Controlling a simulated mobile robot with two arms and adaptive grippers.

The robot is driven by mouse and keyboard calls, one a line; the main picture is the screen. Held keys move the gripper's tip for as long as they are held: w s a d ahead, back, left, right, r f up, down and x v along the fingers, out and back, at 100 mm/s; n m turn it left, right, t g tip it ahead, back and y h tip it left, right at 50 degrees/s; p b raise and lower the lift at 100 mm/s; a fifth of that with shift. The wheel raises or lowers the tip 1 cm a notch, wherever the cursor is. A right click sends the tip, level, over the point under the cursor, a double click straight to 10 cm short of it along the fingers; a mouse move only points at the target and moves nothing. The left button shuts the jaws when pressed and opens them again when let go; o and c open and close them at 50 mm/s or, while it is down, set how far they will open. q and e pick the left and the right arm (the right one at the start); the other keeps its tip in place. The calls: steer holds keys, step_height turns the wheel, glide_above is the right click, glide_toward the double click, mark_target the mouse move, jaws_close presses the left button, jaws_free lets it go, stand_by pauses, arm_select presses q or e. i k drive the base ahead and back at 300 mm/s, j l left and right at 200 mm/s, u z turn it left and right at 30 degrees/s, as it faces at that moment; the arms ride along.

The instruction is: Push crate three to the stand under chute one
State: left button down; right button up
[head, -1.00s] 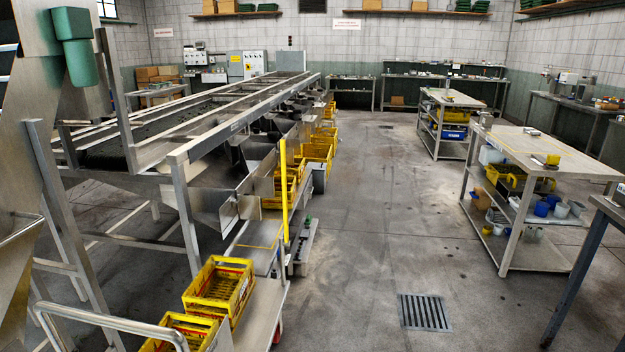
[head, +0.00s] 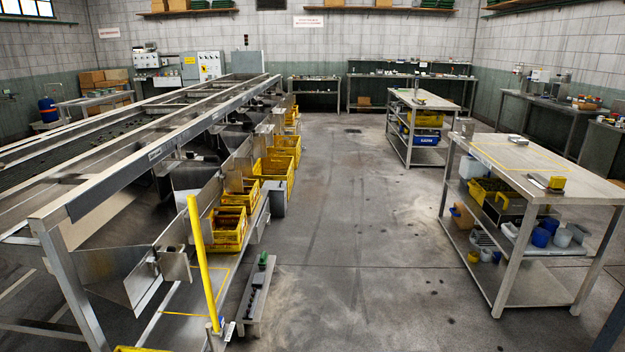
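Several yellow crates stand in a row below the sizer's metal chutes. The nearest crate (head: 229,229) and the one behind it (head: 240,192) hold something dark reddish-brown; another crate (head: 273,172) stands farther back. I cannot read any number, so I cannot tell which is crate three. The nearest chute (head: 145,275) hangs over the near end of a low stand (head: 190,300), where a yellow outline marks a bare area. A yellow crate edge (head: 135,349) just shows at the bottom of the picture. Neither of my grippers is in view.
A yellow post (head: 203,262) rises beside the stand's near end. A low rail (head: 252,303) with small dark and green parts lies along its floor side. Open floor (head: 350,250) runs between the sizer and the work tables (head: 550,175) on the right.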

mark_target(225, 229)
steer(key=i, duration=1.7)
steer(key=i+u, duration=0.2)
steer(key=i, duration=0.2)
steer(key=i+l+u, duration=0.15)
steer(key=i, duration=0.3)
steer(key=i+l+u, duration=0.2)
steer(key=i, duration=0.2)
steer(key=i+l+u, duration=0.2)
steer(key=i, duration=0.2)
steer(key=i+l+u, duration=1.05)
steer(key=l+u, duration=0.15)
steer(key=l, duration=0.15)
